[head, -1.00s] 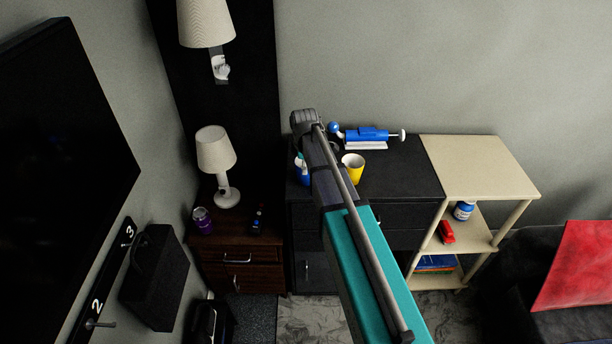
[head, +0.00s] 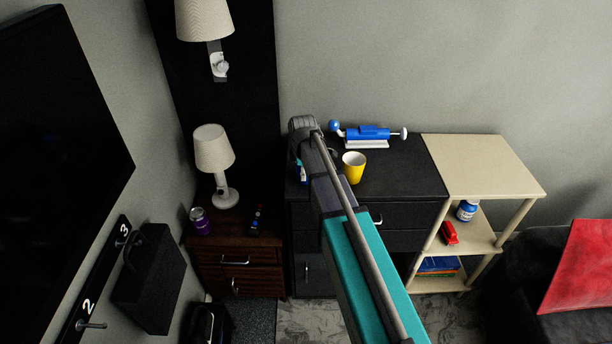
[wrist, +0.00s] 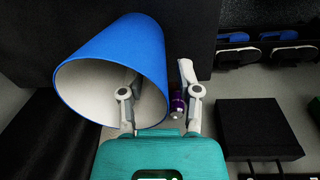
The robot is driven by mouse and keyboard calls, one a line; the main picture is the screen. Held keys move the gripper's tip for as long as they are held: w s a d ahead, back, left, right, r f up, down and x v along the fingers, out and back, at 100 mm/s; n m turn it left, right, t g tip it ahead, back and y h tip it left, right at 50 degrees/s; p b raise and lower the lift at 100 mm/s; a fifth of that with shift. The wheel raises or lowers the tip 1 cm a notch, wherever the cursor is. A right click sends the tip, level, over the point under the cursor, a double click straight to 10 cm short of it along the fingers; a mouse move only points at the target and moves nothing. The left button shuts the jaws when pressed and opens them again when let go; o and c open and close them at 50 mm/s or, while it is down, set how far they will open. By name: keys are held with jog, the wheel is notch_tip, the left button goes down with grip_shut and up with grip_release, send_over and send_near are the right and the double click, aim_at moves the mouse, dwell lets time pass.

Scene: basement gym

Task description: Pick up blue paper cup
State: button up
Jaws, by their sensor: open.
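The blue paper cup (wrist: 118,42) fills the upper left of the wrist view, tilted in the picture, with its pale open mouth toward the camera. My gripper (wrist: 158,72) is open. Its left finger overlaps the cup's mouth and its right finger is outside, so the cup's right wall shows between them. I cannot tell whether either finger touches the cup. In the head view, my arm hides most of the gripper and cup; only a small patch of blue shows beside the arm, at the left end of the black dresser (head: 400,178).
A brown nightstand (head: 222,252) at left holds a white lamp (head: 213,150) and a purple can (head: 200,221). A cream shelf (head: 480,165) adjoins at right.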

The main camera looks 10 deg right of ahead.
jog(key=shift+f+b, duration=0.5)
jog(key=shift+f, duration=0.3)
grip_shut()
